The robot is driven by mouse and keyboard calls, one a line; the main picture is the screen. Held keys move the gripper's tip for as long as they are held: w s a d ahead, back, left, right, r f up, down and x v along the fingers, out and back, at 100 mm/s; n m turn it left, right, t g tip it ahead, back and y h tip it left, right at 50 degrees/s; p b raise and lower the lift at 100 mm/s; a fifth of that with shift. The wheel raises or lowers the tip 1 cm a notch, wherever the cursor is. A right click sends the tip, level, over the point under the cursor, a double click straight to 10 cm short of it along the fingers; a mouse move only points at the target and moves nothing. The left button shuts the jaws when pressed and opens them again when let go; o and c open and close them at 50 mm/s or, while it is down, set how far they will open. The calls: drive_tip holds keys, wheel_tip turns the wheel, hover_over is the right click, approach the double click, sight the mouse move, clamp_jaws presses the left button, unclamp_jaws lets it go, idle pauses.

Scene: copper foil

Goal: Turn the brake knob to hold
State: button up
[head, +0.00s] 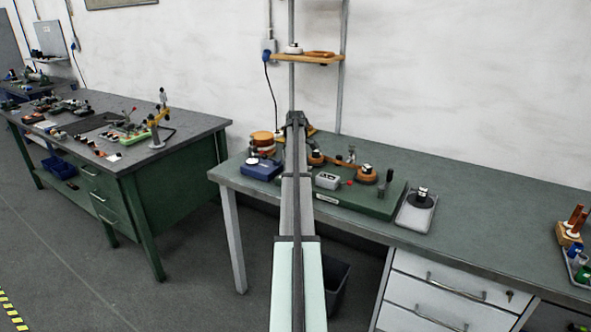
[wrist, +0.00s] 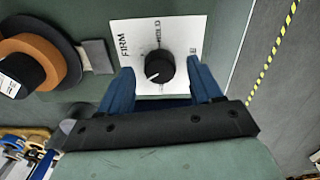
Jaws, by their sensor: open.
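The brake knob (wrist: 160,66) is a round black knob on a white label plate (wrist: 180,31), seen in the wrist view. Its white pointer mark points left and slightly down. The plate reads FIRM at the left and HOLD at the top; a third marking at the right is too small to read. My gripper (wrist: 160,68) is open, with one blue finger on each side of the knob and visible gaps between. I cannot tell whether the tips are level with it. In the head view my arm reaches over the bench, and I cannot make out the knob.
An orange and black round part (wrist: 32,62) is left of the plate. In the head view, the green machine base (head: 380,208) stands on the bench (head: 480,215) with spools, beside a grey tray (head: 416,222). A blue box (head: 260,172) is left of my arm.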

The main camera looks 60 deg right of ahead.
drive_tip(key=shift+f, duration=0.35)
drive_tip(key=c, duration=1)
